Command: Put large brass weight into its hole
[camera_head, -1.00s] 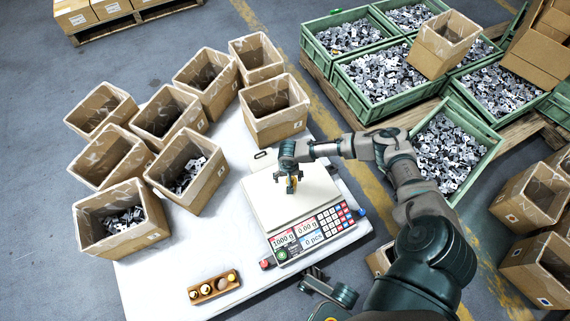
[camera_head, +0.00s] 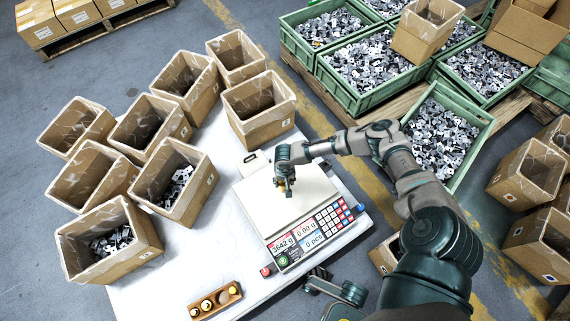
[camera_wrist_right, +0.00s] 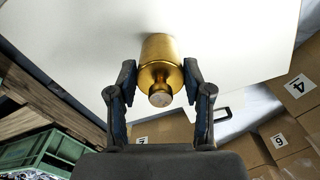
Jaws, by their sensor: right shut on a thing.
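The large brass weight (camera_wrist_right: 160,62) is between the fingers of my right gripper (camera_wrist_right: 158,85) in the right wrist view, knob towards the camera. My right gripper (camera_head: 284,184) is shut on it over the pale pan of the scale (camera_head: 310,203). In the head view only a bit of the weight shows below the fingers. Its base is at or very near the pan; I cannot tell if it touches. The wooden weight block (camera_head: 214,301) lies at the table's front, with small brass weights and a wider empty-looking round hole. A dark gripper-like part, perhaps my left gripper (camera_head: 320,276), shows at bottom centre.
Several open cardboard boxes (camera_head: 186,182) crowd the left and back of the white table (camera_head: 180,258). Green crates of metal parts (camera_head: 440,138) stand at right, behind my right arm. The table is clear between the block and the scale.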

